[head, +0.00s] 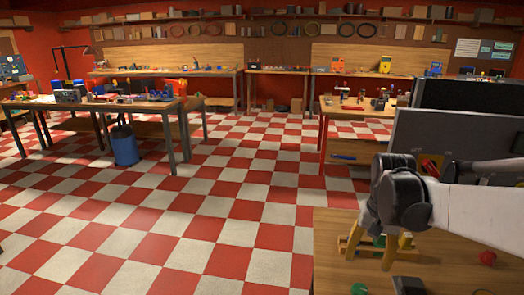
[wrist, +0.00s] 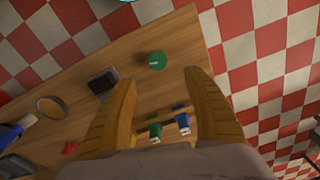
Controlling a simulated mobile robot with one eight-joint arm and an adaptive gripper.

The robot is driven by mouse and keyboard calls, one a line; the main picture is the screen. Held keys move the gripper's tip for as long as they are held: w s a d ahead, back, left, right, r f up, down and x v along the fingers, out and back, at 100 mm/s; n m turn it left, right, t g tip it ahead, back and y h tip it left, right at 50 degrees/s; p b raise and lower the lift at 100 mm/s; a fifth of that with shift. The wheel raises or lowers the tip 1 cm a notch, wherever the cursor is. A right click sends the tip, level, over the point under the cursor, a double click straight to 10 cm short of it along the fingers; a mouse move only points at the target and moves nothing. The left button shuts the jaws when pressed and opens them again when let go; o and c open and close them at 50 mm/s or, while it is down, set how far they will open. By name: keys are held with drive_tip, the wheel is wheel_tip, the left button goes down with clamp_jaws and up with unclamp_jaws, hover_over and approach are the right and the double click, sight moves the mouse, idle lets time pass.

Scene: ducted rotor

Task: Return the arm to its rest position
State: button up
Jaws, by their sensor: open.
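My gripper (head: 370,252) is at the lower right of the head view, above the near corner of a wooden workbench (head: 335,278). Its yellow fingers point down and stand apart. In the wrist view the two fingers (wrist: 160,82) are also spread, with nothing held between them. My white arm reaches in from the right edge of the head view. Below the gripper, a green and a blue small item (wrist: 182,120) lie on the bench in the wrist view. The gap between fingertips and bench cannot be judged.
On the bench are a green round piece (wrist: 157,61), a dark box (wrist: 103,82), a ring (wrist: 52,108) and a red piece (head: 487,257). Dark monitor-like panels (head: 468,97) stand behind my arm. The checkered floor (head: 190,215) to the left is open.

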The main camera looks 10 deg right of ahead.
drive_tip(key=s+a+r+n+t, duration=0.3)
drive_tip(key=s+a+n+t, duration=0.2)
drive_tip(key=s+a, duration=0.5)
drive_tip(key=a+t, duration=0.2)
drive_tip(key=shift+s+a+r+n, duration=0.25)
drive_tip(key=shift+a+r+n, duration=0.15)
idle(0.8)
